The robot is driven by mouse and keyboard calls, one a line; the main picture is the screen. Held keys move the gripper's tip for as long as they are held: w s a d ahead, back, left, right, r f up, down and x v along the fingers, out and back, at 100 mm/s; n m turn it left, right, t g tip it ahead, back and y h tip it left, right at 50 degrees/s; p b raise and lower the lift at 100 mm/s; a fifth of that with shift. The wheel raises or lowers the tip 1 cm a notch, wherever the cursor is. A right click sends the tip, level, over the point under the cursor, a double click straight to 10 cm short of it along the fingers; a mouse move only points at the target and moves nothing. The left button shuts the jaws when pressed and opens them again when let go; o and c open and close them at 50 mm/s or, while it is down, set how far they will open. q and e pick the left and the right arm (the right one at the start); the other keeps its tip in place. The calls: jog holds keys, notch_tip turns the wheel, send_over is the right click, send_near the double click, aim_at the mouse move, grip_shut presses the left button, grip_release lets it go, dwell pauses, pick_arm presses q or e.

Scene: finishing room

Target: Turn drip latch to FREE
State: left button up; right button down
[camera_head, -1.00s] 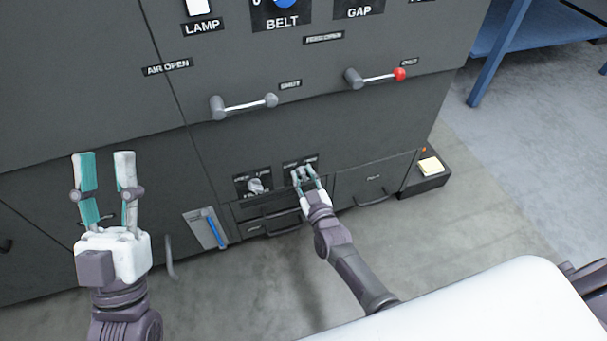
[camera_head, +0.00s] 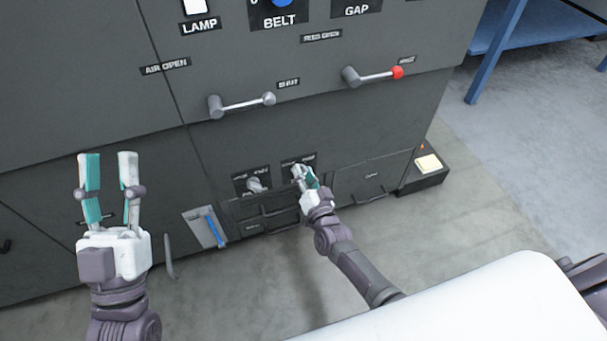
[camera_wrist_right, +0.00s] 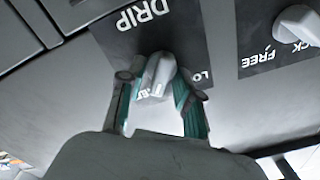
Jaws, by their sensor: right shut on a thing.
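The drip latch is a pale grey knob (camera_wrist_right: 158,72) on a black plate marked DRIP (camera_wrist_right: 143,22) in the right wrist view. My right gripper (camera_wrist_right: 157,100) has its teal-padded fingers on both sides of the knob and is shut on it. Part of the word LOCK shows beside one finger; other lettering between the fingers is partly hidden. In the head view my right gripper (camera_head: 305,177) is at the right one of two low latch plates and covers most of it. My left gripper (camera_head: 108,190) is open and empty, raised at the left.
A second latch (camera_head: 257,185) sits just left of the drip latch. Drawers with bar handles (camera_head: 280,210) lie below. Two lever handles (camera_head: 242,104) (camera_head: 372,76) stick out above. A small black box (camera_head: 425,178) with a yellow pad stands to the right.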

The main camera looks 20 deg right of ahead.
pick_arm(q)
jog(key=shift+s+r+t+h, duration=0.3)
jog(key=shift+s+r, duration=0.05)
jog(key=shift+r, duration=0.15)
pick_arm(e)
jog(key=shift+f+m, duration=0.1)
jog(key=shift+m, duration=0.7)
jog(key=c, duration=1.2)
grip_release()
pick_arm(q)
jog(key=shift+f, duration=0.1)
pick_arm(e)
jog(key=shift+o, duration=0.2)
pick_arm(q)
jog(key=shift+f, duration=0.1)
pick_arm(e)
jog(key=shift+s, duration=0.1)
jog(key=s, duration=1.2)
jog(key=shift+d, duration=0.2)
jog(key=shift+w, duration=0.1)
